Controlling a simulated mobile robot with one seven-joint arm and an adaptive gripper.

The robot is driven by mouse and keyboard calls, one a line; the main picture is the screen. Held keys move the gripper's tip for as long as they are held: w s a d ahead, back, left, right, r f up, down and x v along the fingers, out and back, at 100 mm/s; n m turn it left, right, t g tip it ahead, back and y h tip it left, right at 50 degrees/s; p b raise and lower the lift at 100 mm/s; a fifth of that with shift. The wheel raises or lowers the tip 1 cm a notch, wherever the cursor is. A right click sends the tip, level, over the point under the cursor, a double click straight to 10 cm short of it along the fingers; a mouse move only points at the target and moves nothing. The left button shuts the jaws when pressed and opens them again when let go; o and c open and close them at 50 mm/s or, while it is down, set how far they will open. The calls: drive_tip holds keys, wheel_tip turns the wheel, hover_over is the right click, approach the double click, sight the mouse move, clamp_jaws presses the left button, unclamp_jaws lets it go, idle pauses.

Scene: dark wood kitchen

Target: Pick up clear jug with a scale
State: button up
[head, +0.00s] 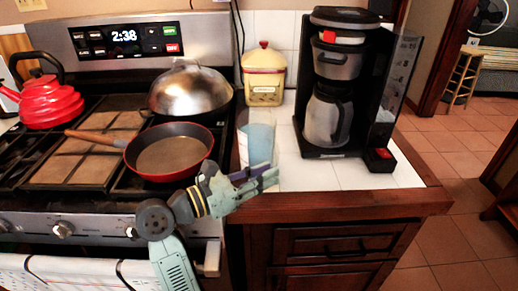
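A clear, bluish jug (260,140) stands upright on the white tiled counter, between the stove and the coffee maker. Scale marks cannot be made out at this size. My gripper (272,174) is in front of the jug's lower part and hides its base. Its fingers point right, look spread apart and have nothing visible between them. I cannot tell whether a finger touches the jug.
A black coffee maker (326,85) stands right of the jug, and a cream canister (263,76) behind it. A red pan (168,151), a domed lid (190,92) and a red kettle (50,101) are on the stove. The counter's wooden front edge (340,205) is close.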

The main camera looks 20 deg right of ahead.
drive_tip(key=shift+p+x, duration=0.35)
drive_tip(key=shift+x, duration=1.45)
clamp_jaws()
drive_tip(key=shift+r, duration=0.1)
